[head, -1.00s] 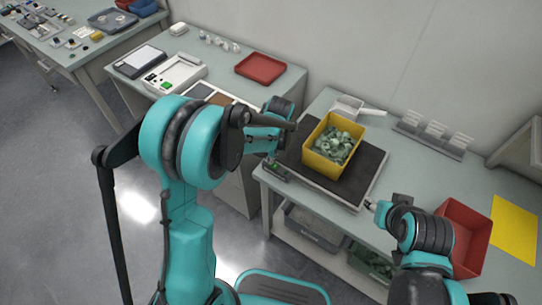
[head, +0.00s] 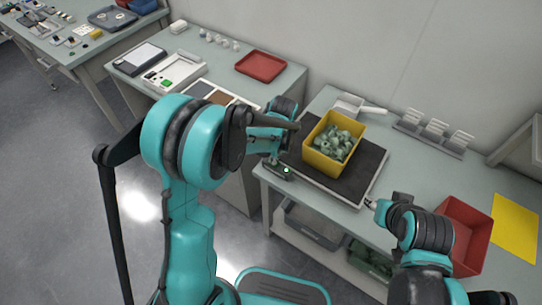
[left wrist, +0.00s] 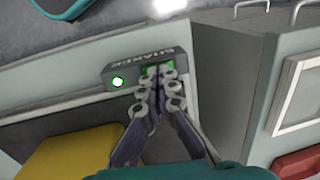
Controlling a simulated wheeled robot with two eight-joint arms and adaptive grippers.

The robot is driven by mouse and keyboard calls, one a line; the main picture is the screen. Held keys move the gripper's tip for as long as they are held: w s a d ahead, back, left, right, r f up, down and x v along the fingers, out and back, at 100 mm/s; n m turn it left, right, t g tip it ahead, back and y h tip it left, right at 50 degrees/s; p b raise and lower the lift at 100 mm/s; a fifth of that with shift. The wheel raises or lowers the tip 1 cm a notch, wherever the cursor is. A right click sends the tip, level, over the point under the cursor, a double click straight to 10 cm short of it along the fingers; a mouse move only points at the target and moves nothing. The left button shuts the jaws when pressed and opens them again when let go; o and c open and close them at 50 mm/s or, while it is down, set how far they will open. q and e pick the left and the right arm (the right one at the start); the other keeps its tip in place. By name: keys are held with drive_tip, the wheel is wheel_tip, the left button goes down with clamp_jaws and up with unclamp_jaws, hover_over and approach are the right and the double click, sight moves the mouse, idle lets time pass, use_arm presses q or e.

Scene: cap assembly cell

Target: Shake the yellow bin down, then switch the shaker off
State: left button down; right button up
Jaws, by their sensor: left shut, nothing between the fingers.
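The yellow bin (head: 318,163) holds a heap of grey-green caps and stands upright on the dark shaker plate (head: 358,178). The shaker's control box (head: 275,169) sits at the table's front left edge.
A red bin (head: 480,225) and a yellow sheet (head: 514,228) lie on the right of the table. A white scoop (head: 352,106) lies behind the yellow bin, and a grey rack (head: 433,132) stands at the back. Storage bins sit under the table. A red tray (head: 261,66) is on the neighbouring table.

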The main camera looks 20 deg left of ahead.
use_arm(q)
drive_tip(key=shift+r, duration=0.1)
drive_tip(key=shift+r+p, duration=0.35)
wheel_tip(320, 180, up, 13)
drive_tip(key=a+p, duration=0.1)
drive_tip(key=p, duration=0.4)
drive_tip(key=shift+w+a+p, duration=0.3)
drive_tip(key=s+a+r+n+t, duration=0.1)
drive_tip(key=s+r+n+t, duration=0.1)
drive_tip(key=s, duration=0.7)
drive_tip(key=s+a+r+n+t+h+b, duration=0.1)
drive_tip(key=s+r+t, duration=0.3)
drive_tip(key=s, duration=0.5)
drive_tip(key=shift+a+r+n+t, duration=0.4)
drive_tip(key=shift+a+n, duration=0.05)
drive_tip(key=shift+n, duration=0.05)
idle(3.9)
